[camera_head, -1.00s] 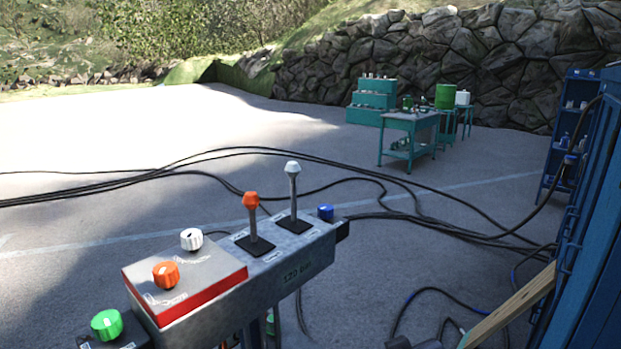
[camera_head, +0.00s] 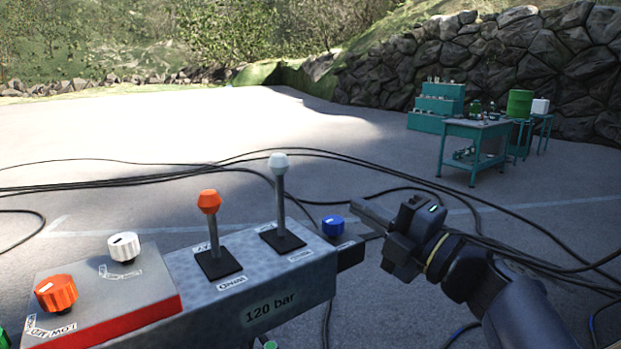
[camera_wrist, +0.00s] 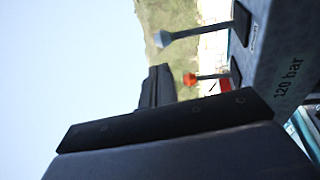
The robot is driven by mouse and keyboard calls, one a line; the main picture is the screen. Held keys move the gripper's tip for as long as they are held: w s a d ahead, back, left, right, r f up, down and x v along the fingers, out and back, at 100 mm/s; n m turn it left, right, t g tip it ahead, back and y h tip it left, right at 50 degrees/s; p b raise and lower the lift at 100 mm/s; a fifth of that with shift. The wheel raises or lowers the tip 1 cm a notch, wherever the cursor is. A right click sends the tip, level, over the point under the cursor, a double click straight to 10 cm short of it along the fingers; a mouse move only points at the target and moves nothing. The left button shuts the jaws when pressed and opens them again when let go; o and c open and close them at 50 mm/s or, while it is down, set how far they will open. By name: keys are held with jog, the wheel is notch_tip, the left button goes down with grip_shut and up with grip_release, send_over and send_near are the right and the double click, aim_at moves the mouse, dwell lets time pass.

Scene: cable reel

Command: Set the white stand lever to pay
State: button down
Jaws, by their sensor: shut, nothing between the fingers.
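The white-knobbed lever (camera_head: 280,200) stands close to upright from a black plate on the grey control box (camera_head: 215,295) in the head view. In the wrist view the white lever (camera_wrist: 180,36) reaches out sideways from the box, near the top. My gripper (camera_head: 360,210) is shut and empty, to the right of the white lever and apart from it, beyond the box's right end. In the wrist view my gripper's dark fingers (camera_wrist: 158,85) show in the middle, below the white lever. The label texts beside the lever are too small to read surely.
An orange-knobbed lever (camera_head: 209,230) stands left of the white one. A blue knob (camera_head: 333,226) sits at the box's right end, near my gripper. A white knob (camera_head: 124,247) and an orange knob (camera_head: 56,293) are on the red-edged panel. Black cables cross the ground behind.

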jog(key=n+p, duration=0.1)
jog(key=p, duration=0.3)
send_near(288, 164)
jog(key=shift+g, duration=0.4)
jog(key=x, duration=0.6)
jog(key=shift+w+a+f, duration=0.1)
jog(key=shift+w+a, duration=0.15)
jog(key=shift+a, duration=0.1)
jog(key=shift+w+a+r+p, duration=0.2)
jog(key=shift+r+p, duration=0.2)
jog(key=shift+p, duration=0.4)
jog(key=p, duration=0.1)
jog(key=w+g+p, duration=0.1)
jog(key=p, duration=0.1)
jog(key=shift+w+a+r+h, duration=0.15)
jog(key=shift+a+r+h, duration=0.1)
jog(key=shift+a+h, duration=0.15)
jog(key=w, duration=0.1)
jog(key=w+a, duration=0.2)
jog(key=shift+w+a+f, duration=0.1)
jog(key=shift+w+f, duration=0.05)
jog(key=shift+f, duration=0.1)
jog(key=shift+r, duration=0.1)
